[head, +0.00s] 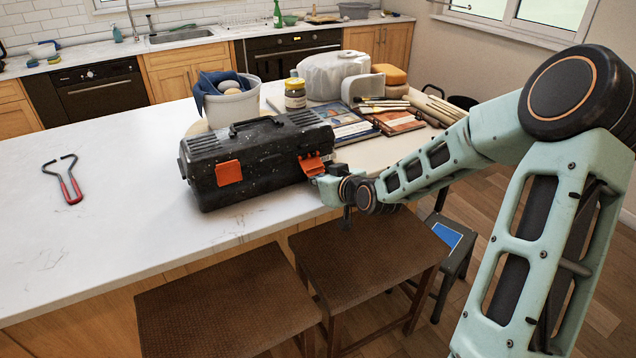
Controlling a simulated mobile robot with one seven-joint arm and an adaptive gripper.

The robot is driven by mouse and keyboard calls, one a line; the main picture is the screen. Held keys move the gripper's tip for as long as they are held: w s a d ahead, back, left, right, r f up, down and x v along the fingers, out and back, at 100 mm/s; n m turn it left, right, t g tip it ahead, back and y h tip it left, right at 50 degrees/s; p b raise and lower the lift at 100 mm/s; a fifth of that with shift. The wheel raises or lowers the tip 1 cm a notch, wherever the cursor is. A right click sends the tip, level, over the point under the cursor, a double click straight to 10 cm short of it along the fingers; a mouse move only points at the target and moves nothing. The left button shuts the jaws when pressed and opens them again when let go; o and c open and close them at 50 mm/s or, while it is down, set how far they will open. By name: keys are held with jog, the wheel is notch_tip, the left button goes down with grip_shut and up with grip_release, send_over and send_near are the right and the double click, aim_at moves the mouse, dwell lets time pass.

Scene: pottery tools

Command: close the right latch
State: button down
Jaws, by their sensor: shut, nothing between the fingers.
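A black, speckled toolbox (245,180) with a handle on its lid stands on the white counter. Its lid looks down. Its left orange latch (229,173) lies flat against the front. Its right orange latch (311,165) sticks outward from the front, tilted away from the box. My gripper (322,182) is at the box's front right, just below and beside the right latch. The fingers are small and partly hidden by the wrist, and they look shut and empty. I cannot tell whether they touch the latch.
Red-handled tongs (68,183) lie on the counter at left. Behind the box stand a bucket with a blue cloth (230,103), a jar (295,94), books (343,124) and brushes (383,104). Stools (365,250) stand below the counter's front edge. The counter left of the box is mostly clear.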

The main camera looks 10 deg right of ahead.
aim_at(315, 171)
notch_tip(315, 171, up, 2)
jog(key=shift+r+p, duration=0.1)
jog(key=shift+p, duration=0.4)
jog(key=shift+p+v, duration=0.95)
jog(key=shift+v, duration=0.2)
jog(key=shift+s+d+r+p, duration=0.1)
jog(key=shift+s+r+p, duration=0.15)
jog(key=shift+r+p, duration=0.3)
jog(key=shift+s+d+r+p, duration=0.1)
jog(key=shift+s+r+p, duration=0.1)
jog(key=shift+r+p, duration=0.4)
jog(key=shift+w+a+r+p, duration=0.15)
jog(key=shift+w+r+p, duration=0.25)
jog(key=shift+r, duration=0.25)
jog(key=shift+w+a+r+p, duration=0.15)
jog(key=shift+w+r+p, duration=0.2)
jog(key=shift+r, duration=0.35)
jog(key=shift+w+a+r+p, duration=0.1)
jog(key=shift+w+r+p, duration=0.3)
jog(key=shift+r, duration=0.25)
jog(key=shift+s+r, duration=0.1)
jog(key=shift+s, duration=0.05)
